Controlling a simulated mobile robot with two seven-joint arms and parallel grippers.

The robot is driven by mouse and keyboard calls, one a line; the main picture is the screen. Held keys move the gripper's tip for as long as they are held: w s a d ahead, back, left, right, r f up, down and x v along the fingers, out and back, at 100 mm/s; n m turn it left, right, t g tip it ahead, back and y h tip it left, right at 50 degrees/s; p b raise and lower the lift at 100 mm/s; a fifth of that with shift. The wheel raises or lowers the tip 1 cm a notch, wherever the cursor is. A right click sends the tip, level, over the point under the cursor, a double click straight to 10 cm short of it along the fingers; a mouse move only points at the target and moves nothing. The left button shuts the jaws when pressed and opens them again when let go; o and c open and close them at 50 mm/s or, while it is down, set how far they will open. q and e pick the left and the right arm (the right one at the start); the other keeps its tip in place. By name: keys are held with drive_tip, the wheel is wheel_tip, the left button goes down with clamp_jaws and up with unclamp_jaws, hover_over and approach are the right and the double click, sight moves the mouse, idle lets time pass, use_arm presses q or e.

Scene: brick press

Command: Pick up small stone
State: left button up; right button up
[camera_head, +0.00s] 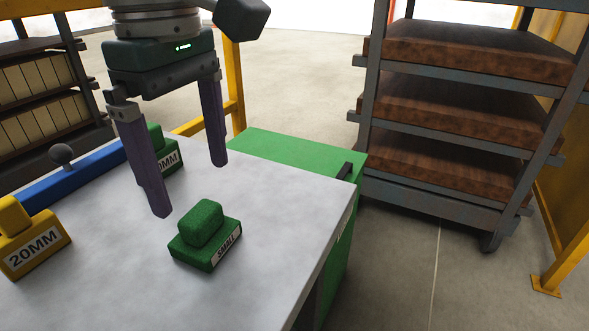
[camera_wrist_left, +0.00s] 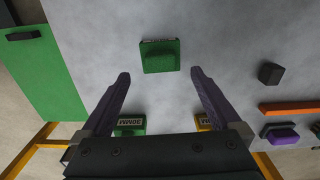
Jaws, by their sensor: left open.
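The small stone is a green block (camera_head: 206,235) with a raised knob and a white label reading "SMALL". It sits on the grey table top (camera_head: 290,205) near its right side. It also shows in the left wrist view (camera_wrist_left: 160,56), beyond the fingertips and between their lines. My left gripper (camera_head: 191,190) is open and empty, with two purple fingers pointing down. It is above the table, behind and to the left of the small stone in the head view, apart from it. My right gripper is in neither view.
A green block labelled "30MM" (camera_wrist_left: 130,126) stands partly behind the left fingers. A yellow "20MM" block (camera_head: 34,240) and a blue bar (camera_head: 75,180) are at the left. A rack of brown slabs (camera_head: 465,110) stands beyond the table at right. Table around the small stone is clear.

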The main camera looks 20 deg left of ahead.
sight(199, 212)
use_arm(q)
wheel_tip(199, 212, down, 7)
drive_tip(key=shift+s+a+r, duration=0.1)
drive_tip(key=shift+a+r, duration=0.05)
drive_tip(key=shift+r, duration=0.05)
clamp_jaws()
idle(0.9)
